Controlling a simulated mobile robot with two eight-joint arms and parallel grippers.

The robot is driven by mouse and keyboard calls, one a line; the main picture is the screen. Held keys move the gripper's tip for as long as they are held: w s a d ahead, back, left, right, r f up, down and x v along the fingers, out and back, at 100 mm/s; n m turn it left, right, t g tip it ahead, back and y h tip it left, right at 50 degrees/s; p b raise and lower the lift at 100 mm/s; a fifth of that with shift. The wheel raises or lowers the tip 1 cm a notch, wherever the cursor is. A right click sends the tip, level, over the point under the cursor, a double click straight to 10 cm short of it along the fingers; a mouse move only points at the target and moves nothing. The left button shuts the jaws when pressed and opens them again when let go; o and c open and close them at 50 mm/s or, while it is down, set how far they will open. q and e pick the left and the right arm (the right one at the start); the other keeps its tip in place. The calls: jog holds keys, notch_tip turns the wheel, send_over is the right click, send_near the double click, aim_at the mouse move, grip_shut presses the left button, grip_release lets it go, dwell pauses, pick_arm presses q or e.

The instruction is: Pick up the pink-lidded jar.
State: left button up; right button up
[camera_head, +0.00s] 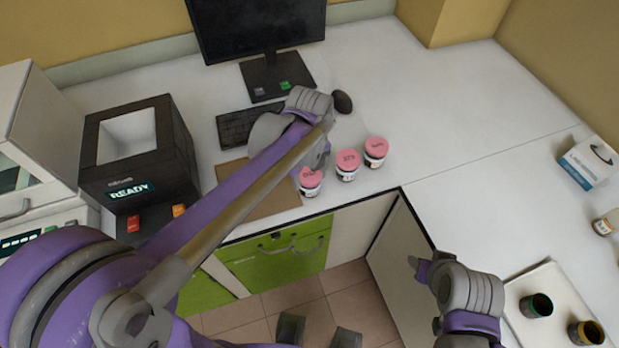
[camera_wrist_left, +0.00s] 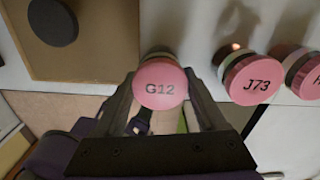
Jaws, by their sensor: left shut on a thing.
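Three pink-lidded jars stand in a slanted row near the front edge of the white counter. The nearest jar (camera_head: 311,183) is at my left gripper (camera_head: 319,166). In the left wrist view this jar's lid (camera_wrist_left: 160,84) reads G12, and the two fingers are shut on it, one on each side. The middle jar (camera_head: 348,166), marked J73 in the left wrist view (camera_wrist_left: 252,82), and the far jar (camera_head: 376,152) stand free to the right. My right gripper (camera_head: 424,296) is at the lower right, its fingers apart and empty.
A brown board (camera_head: 276,203) lies left of the jars, partly hidden by my left arm. Behind are a keyboard (camera_head: 240,125), mouse (camera_head: 342,102) and monitor (camera_head: 258,25). A black device (camera_head: 125,165) stands left. A white tray (camera_head: 545,275) with dark containers is lower right.

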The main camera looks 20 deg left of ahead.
aim_at(309, 174)
pick_arm(q)
jog(key=shift+r, duration=0.1)
notch_tip(309, 174, up, 10)
jog(key=shift+f+p, duration=0.1)
jog(key=shift+p, duration=0.2)
